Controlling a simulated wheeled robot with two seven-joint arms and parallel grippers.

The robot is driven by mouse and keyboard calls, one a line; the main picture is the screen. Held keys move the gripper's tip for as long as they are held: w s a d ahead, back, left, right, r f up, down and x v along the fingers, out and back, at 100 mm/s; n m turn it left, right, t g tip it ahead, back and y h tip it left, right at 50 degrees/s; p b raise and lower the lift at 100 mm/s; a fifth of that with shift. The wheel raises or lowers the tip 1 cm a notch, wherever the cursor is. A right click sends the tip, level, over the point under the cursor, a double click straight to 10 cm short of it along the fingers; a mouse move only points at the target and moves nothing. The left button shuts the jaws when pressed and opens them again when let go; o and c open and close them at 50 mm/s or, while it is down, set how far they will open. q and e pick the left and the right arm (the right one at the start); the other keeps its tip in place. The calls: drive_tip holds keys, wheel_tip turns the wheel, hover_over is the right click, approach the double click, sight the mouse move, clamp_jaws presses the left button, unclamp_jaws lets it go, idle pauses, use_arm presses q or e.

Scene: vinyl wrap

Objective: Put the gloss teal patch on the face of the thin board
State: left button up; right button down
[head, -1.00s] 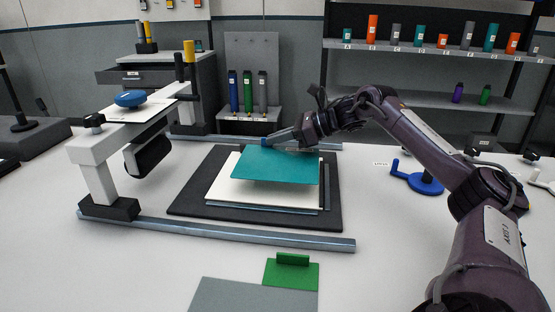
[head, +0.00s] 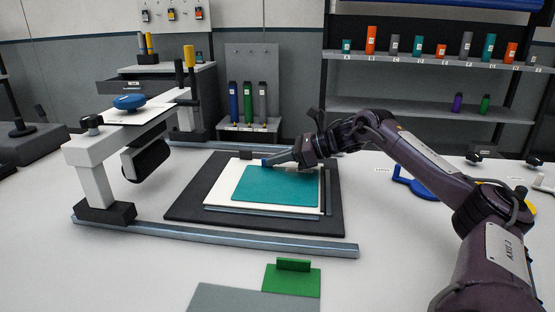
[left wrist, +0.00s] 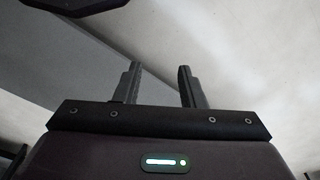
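The teal patch (head: 275,187) lies flat, or very nearly so, on the white face of the thin board (head: 228,190). It covers the right part of the face, and a white strip shows along the left and far sides. The board rests on a black mat (head: 185,205). My right gripper (head: 266,162) is low at the patch's far edge with its blue-tipped fingers. The frames do not show whether they still grip that edge. My left gripper (left wrist: 160,85) shows in the left wrist view with its fingers apart and nothing between them.
A gantry with a black roller (head: 146,160) stands at the left, over metal rails (head: 210,236). A green block (head: 292,279) and a grey sheet (head: 240,298) lie in front. A blue holder (head: 412,184) is at the right. Bottles stand on the back shelves.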

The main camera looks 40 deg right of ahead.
sight(316, 170)
drive_tip(key=c, duration=1.6)
unclamp_jaws()
